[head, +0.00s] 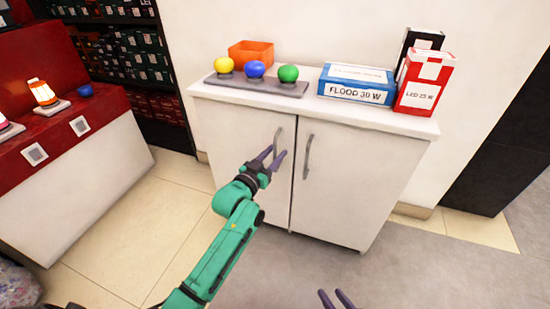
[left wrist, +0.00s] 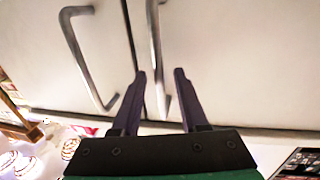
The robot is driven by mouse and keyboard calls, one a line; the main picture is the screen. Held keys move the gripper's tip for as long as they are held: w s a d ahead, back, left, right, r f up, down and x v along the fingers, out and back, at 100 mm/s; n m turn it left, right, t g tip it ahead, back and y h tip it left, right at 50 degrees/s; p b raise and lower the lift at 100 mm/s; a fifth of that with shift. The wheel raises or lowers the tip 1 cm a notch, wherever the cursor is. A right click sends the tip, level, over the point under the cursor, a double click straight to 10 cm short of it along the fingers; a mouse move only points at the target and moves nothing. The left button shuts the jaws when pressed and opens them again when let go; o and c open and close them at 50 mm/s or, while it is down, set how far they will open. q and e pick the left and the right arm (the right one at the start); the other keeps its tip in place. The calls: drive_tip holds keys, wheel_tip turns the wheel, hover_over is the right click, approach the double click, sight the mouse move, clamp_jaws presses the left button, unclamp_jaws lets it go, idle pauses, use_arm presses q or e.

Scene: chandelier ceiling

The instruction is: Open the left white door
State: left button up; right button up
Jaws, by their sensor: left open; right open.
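The left white door (head: 236,150) of the low cabinet is closed, with a curved metal handle (head: 278,140) near its right edge. My left gripper (head: 275,152) is open at this handle. In the left wrist view, which looks upside down, the handle (left wrist: 154,30) runs down between the two open fingers (left wrist: 160,72). Whether the fingers touch it I cannot tell. The right white door (head: 343,185) is also closed, and its handle (head: 308,157) is just right of the gripper. My right gripper (head: 332,293) is open and empty at the bottom edge, away from the cabinet.
On the cabinet top (head: 300,103) stand a grey tray with yellow, blue and green bulbs, an orange bin (head: 251,54), a blue box (head: 356,84), a red-and-white box (head: 424,84) and a black box. A red-topped counter (head: 70,120) is at left. The floor before the cabinet is clear.

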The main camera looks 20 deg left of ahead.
use_arm(q)
drive_tip(key=shift+w+d, duration=0.1)
drive_tip(key=shift+w, duration=0.1)
clamp_jaws()
idle(1.3)
